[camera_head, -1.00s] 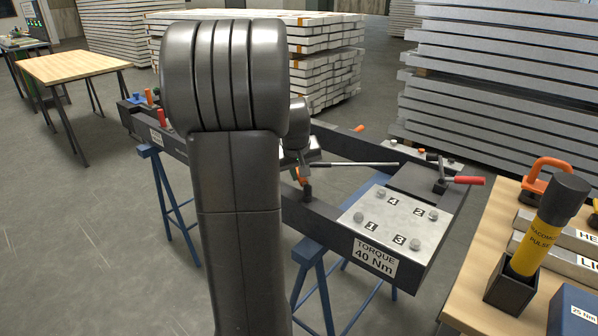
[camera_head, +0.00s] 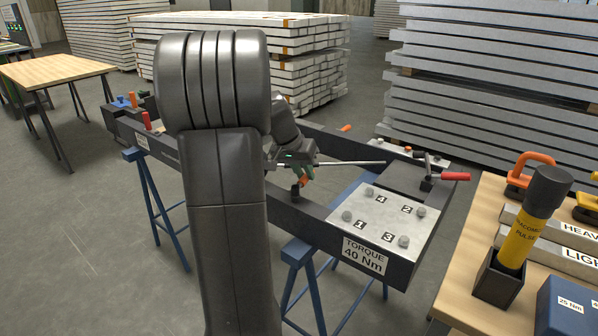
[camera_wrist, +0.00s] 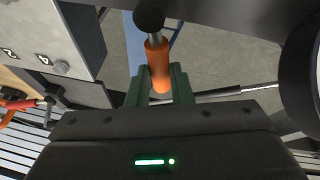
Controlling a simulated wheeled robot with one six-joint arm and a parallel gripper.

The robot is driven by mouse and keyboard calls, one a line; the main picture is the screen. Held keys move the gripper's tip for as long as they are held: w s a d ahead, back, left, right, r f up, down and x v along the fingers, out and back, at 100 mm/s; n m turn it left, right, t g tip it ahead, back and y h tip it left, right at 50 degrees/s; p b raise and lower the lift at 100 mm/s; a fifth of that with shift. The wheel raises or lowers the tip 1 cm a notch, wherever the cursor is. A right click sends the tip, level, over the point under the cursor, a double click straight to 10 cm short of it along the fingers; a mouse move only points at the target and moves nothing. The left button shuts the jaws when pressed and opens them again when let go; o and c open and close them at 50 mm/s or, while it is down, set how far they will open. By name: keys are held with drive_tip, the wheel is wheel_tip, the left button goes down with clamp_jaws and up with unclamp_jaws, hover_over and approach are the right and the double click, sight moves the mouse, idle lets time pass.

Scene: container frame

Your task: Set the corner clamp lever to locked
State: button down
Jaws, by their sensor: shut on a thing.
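The orange-handled clamp lever (camera_head: 304,181) stands on a dark post at the near side of the dark frame, left of the numbered plate. In the wrist view its orange grip (camera_wrist: 157,60) hangs from a dark round knob and lies between my green fingers. My gripper (camera_wrist: 160,82) is shut on this grip near its end. In the head view my gripper (camera_head: 299,172) is partly hidden by my arm and sits at the lever. I cannot read any lock marking on the clamp.
A metal rod (camera_head: 350,163) runs right from beside my gripper. The numbered bolt plate (camera_head: 385,222) and a red-handled lever (camera_head: 455,177) lie to the right. A second orange lever (camera_head: 346,128) is at the frame's far side. A wooden bench (camera_head: 455,268) holds tools at far right.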

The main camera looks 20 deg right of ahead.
drive_tip(key=shift+s+d+m+g, duration=0.3)
drive_tip(key=shift+d+m+g, duration=0.1)
drive_tip(key=shift+m, duration=0.4)
drive_tip(key=c, duration=1.3)
unclamp_jaws()
drive_tip(key=p+v, duration=0.2)
drive_tip(key=v, duration=1.1)
drive_tip(key=shift+a+r+p, duration=0.3)
drive_tip(key=shift+p, duration=0.1)
drive_tip(key=shift+s, duration=0.1)
